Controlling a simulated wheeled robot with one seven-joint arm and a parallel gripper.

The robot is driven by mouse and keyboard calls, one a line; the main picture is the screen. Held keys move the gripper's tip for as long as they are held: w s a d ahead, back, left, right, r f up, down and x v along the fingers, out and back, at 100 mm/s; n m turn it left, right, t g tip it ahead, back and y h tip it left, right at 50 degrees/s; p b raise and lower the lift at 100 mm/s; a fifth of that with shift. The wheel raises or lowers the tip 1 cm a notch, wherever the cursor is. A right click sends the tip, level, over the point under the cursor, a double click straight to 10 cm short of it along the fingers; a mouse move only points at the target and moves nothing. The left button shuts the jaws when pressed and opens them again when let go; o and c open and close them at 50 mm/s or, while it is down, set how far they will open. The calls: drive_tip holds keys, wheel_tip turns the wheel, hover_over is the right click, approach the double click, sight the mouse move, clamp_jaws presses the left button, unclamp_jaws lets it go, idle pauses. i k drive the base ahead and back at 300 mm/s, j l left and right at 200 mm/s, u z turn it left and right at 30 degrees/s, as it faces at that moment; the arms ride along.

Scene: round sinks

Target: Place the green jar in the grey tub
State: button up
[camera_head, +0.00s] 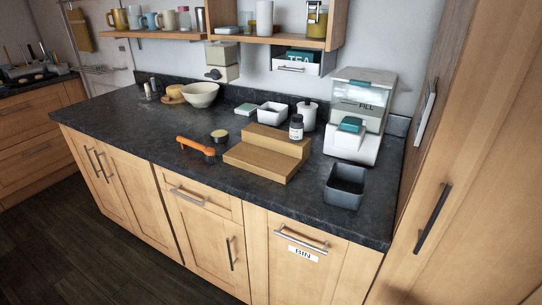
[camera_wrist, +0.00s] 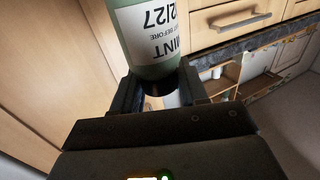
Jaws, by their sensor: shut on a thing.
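The green jar (camera_wrist: 150,62) is in the wrist view, with a white label printed in black that reads upside down. My gripper (camera_wrist: 158,82) is shut on it, one dark finger on each side; the top of the picture cuts off part of the jar. The grey tub (camera_head: 345,187) is in the head view, a dark square open container near the right front of the dark worktop. No contents show in it. My gripper and the green jar do not show in the head view, so their distance from the tub cannot be told.
A wooden step (camera_head: 262,160) with a dark white-labelled bottle (camera_head: 296,128) stands left of the tub. A white dispenser (camera_head: 355,120) stands behind it. A tall wooden cabinet (camera_head: 470,150) rises at the right. The worktop's left front (camera_head: 130,115) is clear.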

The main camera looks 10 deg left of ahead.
sight(341, 199)
drive_tip(key=i+j+u, duration=0.2)
drive_tip(key=u, duration=0.25)
drive_tip(key=i+j+u, duration=0.25)
drive_tip(key=u, duration=0.2)
drive_tip(key=i+j+u, duration=0.1)
drive_tip(key=i+u, duration=0.15)
drive_tip(key=u, duration=0.2)
drive_tip(key=i+u, duration=0.25)
drive_tip(key=u, duration=0.2)
drive_tip(key=i+l+u, duration=0.1)
drive_tip(key=i+u, duration=0.15)
drive_tip(key=u, duration=0.2)
drive_tip(key=i+l+u, duration=0.15)
drive_tip(key=u, duration=0.3)
drive_tip(key=i+l+u, duration=0.25)
drive_tip(key=u, duration=0.2)
drive_tip(key=i+l+u, duration=0.15)
drive_tip(key=l+u, duration=0.3)
drive_tip(key=j, duration=0.1)
